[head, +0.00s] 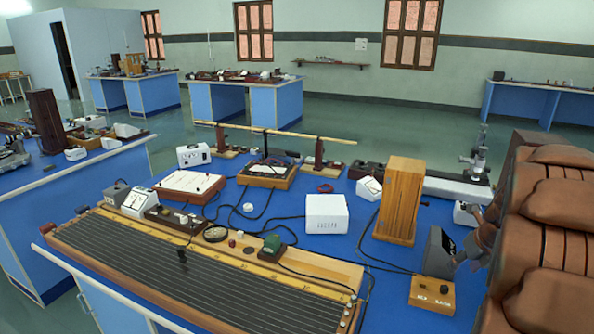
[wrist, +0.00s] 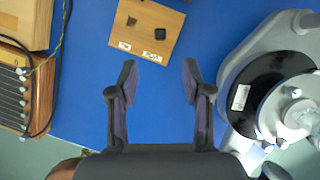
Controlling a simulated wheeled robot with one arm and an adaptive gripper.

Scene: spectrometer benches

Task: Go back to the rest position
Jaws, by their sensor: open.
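My gripper (wrist: 158,70) shows in the wrist view with its two dark fingers spread apart. There is nothing between them but the blue bench top (wrist: 160,105), seen below. A small wooden box (wrist: 147,28) with a dark knob lies just beyond the fingertips in the picture, apart from them. What looks like the same box (head: 432,296) stands at the right front of the bench in the head view. I cannot make out the fingers clearly in the head view.
A grey round instrument (wrist: 240,70) stands right of the fingers. In the head view, the bench holds a long wire board (head: 180,270), a white box (head: 327,213), an upright wooden block (head: 399,200) and a grey meter (head: 438,253). Cables cross the bench. Open floor (head: 400,125) lies behind.

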